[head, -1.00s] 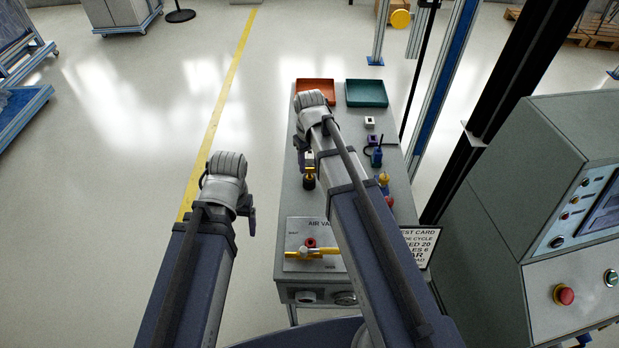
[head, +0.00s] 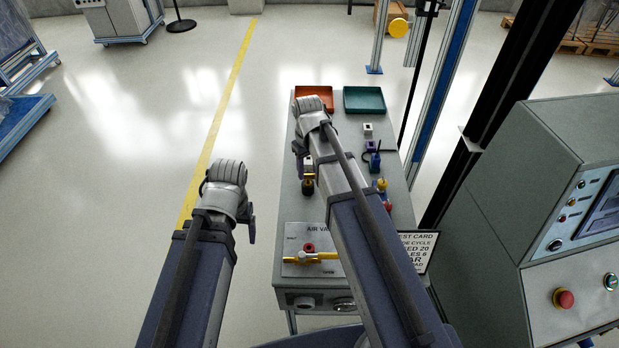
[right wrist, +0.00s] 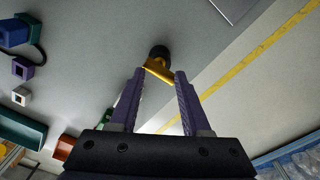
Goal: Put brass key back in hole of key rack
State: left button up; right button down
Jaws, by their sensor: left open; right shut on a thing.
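In the right wrist view, a brass-coloured piece (right wrist: 158,70) lies between the fingertips of my right gripper (right wrist: 160,78), which is shut on it. A round black part (right wrist: 159,52) is just beyond it; I cannot tell whether the two are joined. In the head view the brass piece (head: 309,177) and black part (head: 308,188) show at the table's left side, beside my right arm. My right gripper (head: 304,160) is partly hidden there by its wrist. My left gripper (head: 251,230) is open and empty, left of the table. I cannot clearly make out a key rack.
The grey table (head: 345,120) holds an orange tray (head: 314,92), a teal tray (head: 364,99), a white block (head: 367,129), a blue item (head: 375,160) and an air valve panel (head: 300,240). A control cabinet (head: 520,190) stands right.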

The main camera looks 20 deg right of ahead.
pick_arm(q)
jog(key=shift+w+f, duration=0.1)
jog(key=shift+f, duration=0.5)
pick_arm(e)
jog(key=shift+s+a+f, duration=0.15)
jog(key=shift+s+f, duration=0.55)
jog(key=shift+s, duration=0.05)
jog(key=shift+w+r+g+p, duration=0.3)
jog(key=shift+w+r+p, duration=0.6)
jog(key=shift+p, duration=1.15)
pick_arm(q)
jog(key=w+r, duration=0.2)
jog(key=shift+w+r, duration=0.3)
jog(key=shift+r, duration=0.05)
pick_arm(e)
jog(key=shift+w+r, duration=0.2)
pick_arm(q)
jog(key=shift+d+r+p, duration=0.1)
jog(key=shift+r+p, duration=0.05)
jog(key=shift+p, duration=0.25)
pick_arm(e)
jog(key=shift+w+r, duration=0.1)
jog(key=shift+r, duration=0.05)
jog(key=r+p, duration=0.4)
jog(key=shift+d, duration=0.2)
pick_arm(q)
notch_tip(320, 180, up, 4)
jog(key=shift+f, duration=0.1)
